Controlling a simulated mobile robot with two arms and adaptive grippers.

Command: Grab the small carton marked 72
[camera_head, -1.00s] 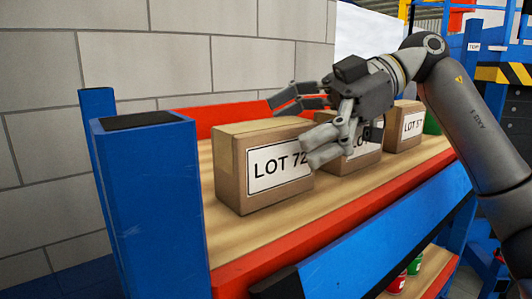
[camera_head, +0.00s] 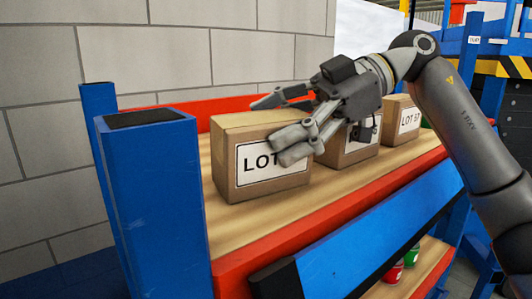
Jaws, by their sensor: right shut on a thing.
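The small carton marked LOT 72 (camera_head: 247,166) is a brown box standing upright at the left end of the wooden shelf. Its white label faces front, and a finger now covers the number. My right gripper (camera_head: 270,131) reaches in from the right and is shut on this carton. One finger lies across its front face over the label, and another passes over the top toward the far side. I cannot see the far contact. The carton still appears to rest on the shelf. My left gripper is not in view.
A second carton (camera_head: 352,150), partly hidden by my gripper, and a third marked LOT 57 (camera_head: 402,122) stand to the right on the shelf (camera_head: 232,224). A blue post (camera_head: 155,200) rises at left. Red and green cans (camera_head: 392,272) sit on a lower level.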

